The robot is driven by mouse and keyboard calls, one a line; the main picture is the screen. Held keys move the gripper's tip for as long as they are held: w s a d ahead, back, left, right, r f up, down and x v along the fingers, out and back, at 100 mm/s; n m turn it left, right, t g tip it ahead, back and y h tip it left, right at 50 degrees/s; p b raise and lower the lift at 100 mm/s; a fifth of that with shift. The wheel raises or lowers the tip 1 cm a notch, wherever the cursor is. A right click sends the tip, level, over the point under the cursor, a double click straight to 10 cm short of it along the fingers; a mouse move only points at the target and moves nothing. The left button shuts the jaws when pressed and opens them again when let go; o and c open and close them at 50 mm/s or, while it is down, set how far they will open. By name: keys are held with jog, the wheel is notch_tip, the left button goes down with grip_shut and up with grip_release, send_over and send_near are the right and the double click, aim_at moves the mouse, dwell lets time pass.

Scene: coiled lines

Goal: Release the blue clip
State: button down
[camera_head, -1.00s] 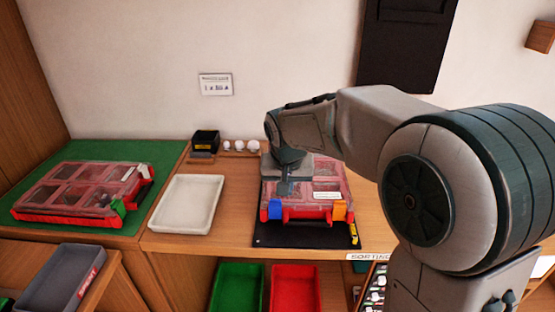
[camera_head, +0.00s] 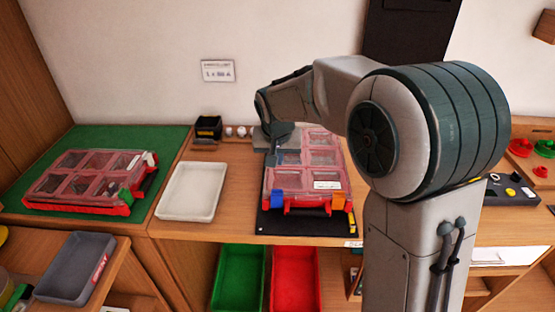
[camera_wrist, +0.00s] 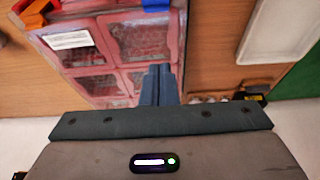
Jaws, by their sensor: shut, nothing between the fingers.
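The blue clip (camera_head: 277,199) is at the front left corner of the red case with a clear lid (camera_head: 305,180) in the head view. In the wrist view the blue clip (camera_wrist: 155,4) is cut off by the top edge. I cannot tell whether it is latched. My gripper (camera_head: 276,158) is shut and empty, over the left part of the case, behind the blue clip and apart from it. Its closed fingers also show in the wrist view (camera_wrist: 160,72). An orange clip (camera_head: 338,201) is at the case's front right corner.
The case rests on a black mat (camera_head: 300,224). A white tray (camera_head: 191,192) is to its left, and a second red case (camera_head: 88,180) lies on a green mat (camera_head: 175,141). Green (camera_head: 238,280) and red (camera_head: 295,280) bins are below the table front. A small black box (camera_head: 208,127) stands behind.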

aim_at(278, 188)
jog(key=p+x, duration=0.1)
jog(key=x, duration=0.6)
jog(key=shift+f, duration=0.15)
jog(key=s+p, duration=0.1)
jog(key=s, duration=0.2)
jog(key=shift+s+a, duration=0.1)
jog(key=shift+s, duration=0.35)
jog(key=shift+s+a+f+b, duration=0.1)
jog(key=shift+s+f+b, duration=0.05)
jog(key=shift+b, duration=0.75)
jog(key=shift+t+b, duration=0.3)
jog(key=shift+b, duration=0.05)
